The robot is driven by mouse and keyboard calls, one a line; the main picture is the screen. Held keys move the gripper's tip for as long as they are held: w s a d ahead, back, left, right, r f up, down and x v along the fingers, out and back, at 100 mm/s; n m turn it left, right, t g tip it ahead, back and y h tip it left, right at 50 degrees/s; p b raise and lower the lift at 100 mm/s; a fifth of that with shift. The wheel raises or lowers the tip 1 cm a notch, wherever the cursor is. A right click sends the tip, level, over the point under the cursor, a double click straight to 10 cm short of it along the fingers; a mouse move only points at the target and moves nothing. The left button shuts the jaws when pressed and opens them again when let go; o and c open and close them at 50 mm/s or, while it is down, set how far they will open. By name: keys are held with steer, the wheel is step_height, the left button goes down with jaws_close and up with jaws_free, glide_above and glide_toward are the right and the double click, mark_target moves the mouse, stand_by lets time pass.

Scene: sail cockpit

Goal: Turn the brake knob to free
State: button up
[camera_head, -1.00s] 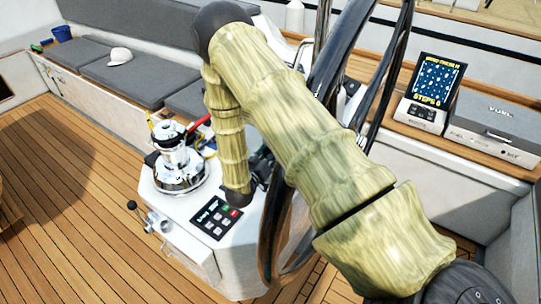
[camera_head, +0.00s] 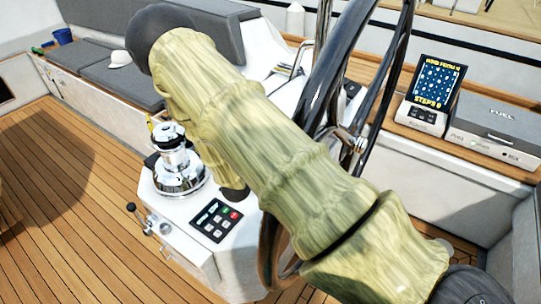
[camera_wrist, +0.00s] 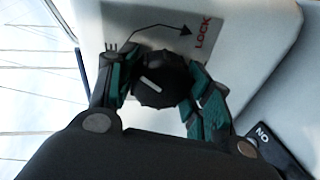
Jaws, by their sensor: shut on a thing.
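The brake knob (camera_wrist: 170,79) is round and black with a white pointer line, in the wrist view. The line slants from upper left to lower right. The knob sits on a pale plate with a bent arrow and the word LOCK at upper right. Another label at upper left is mostly covered by a finger. My gripper (camera_wrist: 160,90) has its green-padded fingers on the left and right of the knob, shut on it. In the head view my arm hides the knob and most of the gripper.
In the head view, a chrome winch (camera_head: 176,165) and a keypad panel (camera_head: 215,221) sit on the white console. The steering wheel (camera_head: 337,70) rises right beside my arm. A black lever (camera_head: 140,215) sticks out at the console's left. The wood deck (camera_head: 80,220) at left is open.

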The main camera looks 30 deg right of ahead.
steer(key=n, duration=0.3)
steer(key=shift+g, duration=0.3)
steer(key=shift+f+n+g+p, duration=0.1)
steer(key=shift+n+g+p, duration=0.25)
steer(key=shift+n, duration=1.35)
steer(key=o, duration=1)
steer(key=shift+o, duration=0.2)
steer(key=v, duration=1.2)
steer(key=shift+x, duration=6)
